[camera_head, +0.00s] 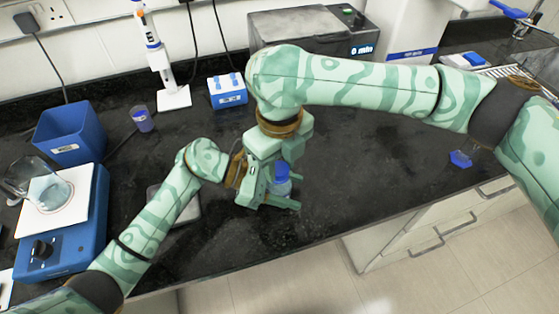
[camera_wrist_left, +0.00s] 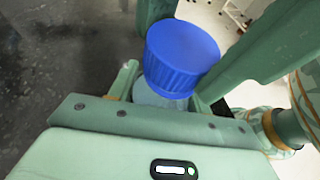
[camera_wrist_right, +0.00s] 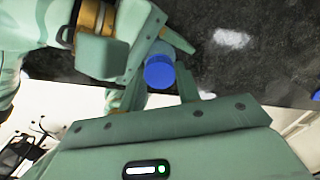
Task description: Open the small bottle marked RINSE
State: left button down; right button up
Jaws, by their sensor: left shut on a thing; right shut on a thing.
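A small bottle with a ribbed blue cap (camera_head: 282,172) stands between my two grippers near the front of the dark worktop. In the left wrist view the cap (camera_wrist_left: 181,55) sits over the pale bottle body (camera_wrist_left: 155,97); I cannot tell whether it is loosened. My left gripper (camera_head: 270,198) is low and shut on the bottle body. My right gripper (camera_head: 281,163) comes from above and is shut on the cap, which also shows in the right wrist view (camera_wrist_right: 160,73). The grippers hide much of the bottle, and no marking on it is readable.
A blue hotplate (camera_head: 88,235) with a glass beaker (camera_head: 45,187) and a blue bin (camera_head: 72,140) stand at left. A small cup (camera_head: 142,119), a pipette stand (camera_head: 172,97) and a blue-white box (camera_head: 228,92) stand behind. A blue piece (camera_head: 460,159) lies right; the middle right worktop is clear.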

aim_at(280, 168)
jog(key=shift+r, duration=0.15)
dwell(0.3)
jog(key=shift+r, duration=0.95)
jog(key=shift+r, duration=2)
pick_arm(q)
jog(key=c, duration=0.6)
grip_release()
jog(key=v, duration=1.2)
pick_arm(e)
jog(key=shift+f, duration=0.15)
